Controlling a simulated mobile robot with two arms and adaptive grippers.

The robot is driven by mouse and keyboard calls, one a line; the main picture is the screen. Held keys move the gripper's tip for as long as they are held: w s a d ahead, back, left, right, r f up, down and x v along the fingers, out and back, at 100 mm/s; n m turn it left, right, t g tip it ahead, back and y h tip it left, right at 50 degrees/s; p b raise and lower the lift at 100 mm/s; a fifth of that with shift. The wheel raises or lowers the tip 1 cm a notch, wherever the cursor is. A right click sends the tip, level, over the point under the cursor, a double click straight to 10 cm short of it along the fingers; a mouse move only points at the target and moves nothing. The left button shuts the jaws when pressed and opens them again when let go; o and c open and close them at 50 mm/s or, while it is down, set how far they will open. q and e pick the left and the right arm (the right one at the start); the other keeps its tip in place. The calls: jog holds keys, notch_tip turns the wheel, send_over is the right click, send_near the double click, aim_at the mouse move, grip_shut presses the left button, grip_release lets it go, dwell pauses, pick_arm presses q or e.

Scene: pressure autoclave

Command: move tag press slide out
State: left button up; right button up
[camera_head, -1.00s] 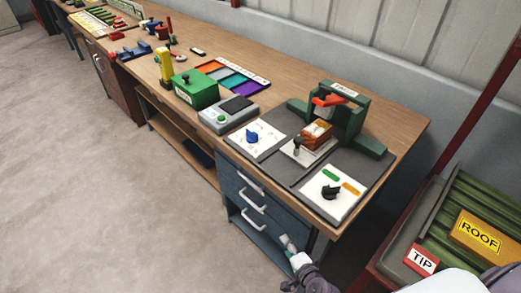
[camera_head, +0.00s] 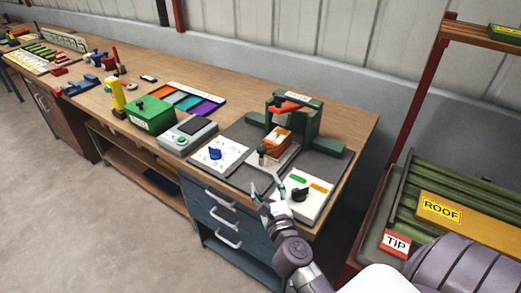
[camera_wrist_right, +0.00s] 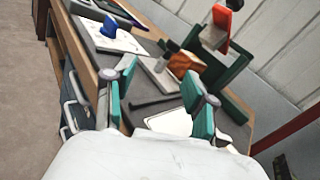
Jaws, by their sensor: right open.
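The tag press (camera_head: 310,122) is a dark green frame with an orange-red lever (camera_head: 285,107), standing on a dark mat at the bench's right end. Its light grey slide plate (camera_head: 283,161) extends out in front, with an orange-brown block (camera_head: 277,141) and a small dark-topped post (camera_head: 262,157) on it. In the right wrist view the post (camera_wrist_right: 172,47) and block (camera_wrist_right: 183,64) show beyond the fingers. My right gripper (camera_head: 267,186) is open and empty at the bench's front edge, just short of the slide and apart from it. My left gripper is not in view.
A white panel with a blue knob (camera_head: 215,154) lies left of the slide. A white panel with a black knob (camera_head: 299,195) lies close to the right gripper's right side. A grey scale-like device (camera_head: 188,135) and green box (camera_head: 152,115) stand farther left. Drawers (camera_head: 222,215) are below.

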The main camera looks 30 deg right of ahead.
aim_at(262, 151)
jog(key=r+m, duration=0.1)
jog(key=d+m, duration=0.1)
jog(key=m, duration=0.1)
jog(key=shift+s+d+r+g+h, duration=0.2)
jog(key=shift+r+g+h, duration=0.1)
jog(key=shift+r+h, duration=0.1)
jog(key=shift+w+d+m, duration=0.2)
jog(key=shift+m, duration=0.1)
jog(key=p+x, duration=0.1)
jog(key=x, duration=1.2)
jog(key=shift+w, duration=0.15)
jog(key=shift+c, duration=0.3)
grip_shut()
